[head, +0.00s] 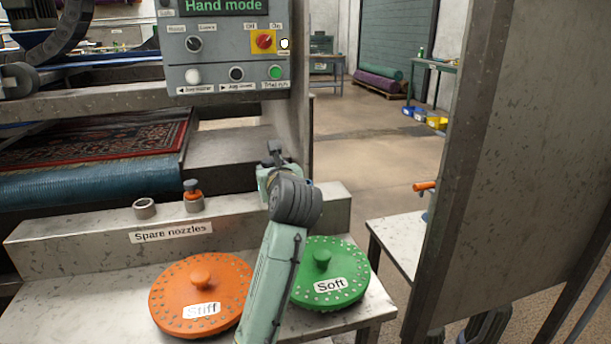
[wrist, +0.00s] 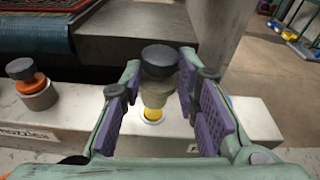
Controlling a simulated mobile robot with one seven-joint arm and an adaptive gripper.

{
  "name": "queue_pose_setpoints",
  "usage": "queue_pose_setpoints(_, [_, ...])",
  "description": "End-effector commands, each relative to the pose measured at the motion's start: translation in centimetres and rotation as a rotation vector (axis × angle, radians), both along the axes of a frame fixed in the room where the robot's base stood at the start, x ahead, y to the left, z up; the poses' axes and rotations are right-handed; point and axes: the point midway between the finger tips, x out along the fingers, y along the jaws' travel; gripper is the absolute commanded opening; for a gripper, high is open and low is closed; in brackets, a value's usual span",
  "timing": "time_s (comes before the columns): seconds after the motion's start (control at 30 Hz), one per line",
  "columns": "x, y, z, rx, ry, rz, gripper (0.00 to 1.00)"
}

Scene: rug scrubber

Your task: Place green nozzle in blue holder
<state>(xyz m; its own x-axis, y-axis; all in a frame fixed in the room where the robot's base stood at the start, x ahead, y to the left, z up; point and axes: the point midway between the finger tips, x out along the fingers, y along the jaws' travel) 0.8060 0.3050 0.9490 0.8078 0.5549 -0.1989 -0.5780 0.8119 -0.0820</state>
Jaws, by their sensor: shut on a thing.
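A nozzle (wrist: 157,75) with a dark round cap and a pale grey-beige body stands upright between my fingers in the wrist view; I cannot make out green on it. My gripper (wrist: 163,92) is shut on it, with purple pads on both sides. A yellow ring (wrist: 152,115) shows just below the nozzle, at the pale ledge; whether it touches is unclear. In the head view my gripper (head: 268,175) is above the right end of the ledge, mostly hidden by my wrist. I see no clearly blue holder.
An orange nozzle (head: 193,197) sits in a grey holder beside an empty grey holder (head: 144,208) on the ledge labelled "Spare nozzles". Orange "Stiff" (head: 190,280) and green "Soft" (head: 345,264) discs lie in front. A control box (head: 225,50) hangs above; a tall panel (head: 520,130) stands right.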

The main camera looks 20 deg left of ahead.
Motion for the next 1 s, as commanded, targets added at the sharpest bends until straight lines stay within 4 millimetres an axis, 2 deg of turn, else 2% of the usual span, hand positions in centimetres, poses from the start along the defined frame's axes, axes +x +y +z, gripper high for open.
queue_pose_setpoints(0.03, [1.2, -1.0, 0.1, -0.001, 0.001, -0.004, 0.01])
queue_pose_setpoints(0.2, [4.8, -3.7, -0.3, 0.0, 0.002, -0.003, 0.01])
queue_pose_setpoints(0.4, [7.5, -5.6, -0.7, -0.001, -0.001, 0.0, 0.01])
queue_pose_setpoints(0.57, [8.0, -6.0, -1.2, -0.001, 0.001, 0.003, 0.01])
queue_pose_setpoints(0.8, [7.9, -6.0, -4.2, -0.002, 0.001, 0.002, 0.01])
queue_pose_setpoints(1.0, [7.9, -6.0, -4.4, 0.0, -0.001, 0.001, 0.01])
